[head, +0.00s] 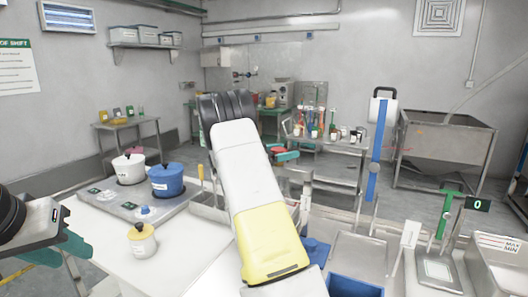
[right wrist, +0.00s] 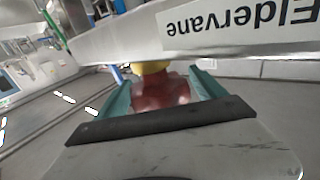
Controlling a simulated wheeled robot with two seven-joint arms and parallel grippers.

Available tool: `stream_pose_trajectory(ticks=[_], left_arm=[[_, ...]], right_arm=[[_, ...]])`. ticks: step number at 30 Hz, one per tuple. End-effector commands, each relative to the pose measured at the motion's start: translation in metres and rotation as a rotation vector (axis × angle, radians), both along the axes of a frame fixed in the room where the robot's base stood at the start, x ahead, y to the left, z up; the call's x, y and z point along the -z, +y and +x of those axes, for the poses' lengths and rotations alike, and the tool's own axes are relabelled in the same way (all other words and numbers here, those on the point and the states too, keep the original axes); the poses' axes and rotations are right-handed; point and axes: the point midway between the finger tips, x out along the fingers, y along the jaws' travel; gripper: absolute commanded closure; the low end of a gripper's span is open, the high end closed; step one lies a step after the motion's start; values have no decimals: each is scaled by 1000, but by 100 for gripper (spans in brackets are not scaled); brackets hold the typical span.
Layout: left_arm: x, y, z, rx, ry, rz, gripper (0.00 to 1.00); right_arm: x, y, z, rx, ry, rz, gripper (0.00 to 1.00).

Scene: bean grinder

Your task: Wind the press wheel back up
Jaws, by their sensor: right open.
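A red, lobed part (right wrist: 165,92), which looks like the press wheel, shows between the teal fingers of my right gripper (right wrist: 160,84) in the right wrist view. A yellow piece (right wrist: 150,67) sits just behind it. The fingers stand apart on either side of the red part; I cannot tell whether they touch it. In the head view a bit of red (head: 278,150) shows beside the right gripper's teal fingers (head: 287,156), and my right arm hides much of the press. My left gripper (head: 62,252) is at the left edge, away from the press, its jaw opening unclear.
A pale beam lettered "Eldervane" (right wrist: 240,28) crosses close above the red part in the right wrist view. A blue pot (head: 168,182), a white pot (head: 128,168) and a yellow-lidded jar (head: 142,240) stand at left. A blue lever (head: 378,150) rises at right.

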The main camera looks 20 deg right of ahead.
Motion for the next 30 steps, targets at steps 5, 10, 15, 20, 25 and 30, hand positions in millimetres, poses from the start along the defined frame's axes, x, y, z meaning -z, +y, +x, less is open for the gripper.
stream_pose_trajectory(ticks=[5, 10, 15, 20, 25, 30], left_arm=[[0, 0, 0, 0, 0, 0, 64], [0, 0, 0, 0, 0, 0, 64], [0, 0, 0, 0, 0, 0, 64], [0, 0, 0, 0, 0, 0, 64], [0, 0, 0, 0, 0, 0, 64], [0, 0, 0, 0, 0, 0, 64]], right_arm=[[0, -7, 1, -1, 1, 1, 20], [0, -7, 1, -1, 1, 0, 20], [0, -7, 1, -1, 0, 0, 50], [0, -7, 1, -1, 0, 0, 81], [0, -7, 1, -9, 0, 0, 82], [-1, -7, 2, -52, 1, 1, 82]])
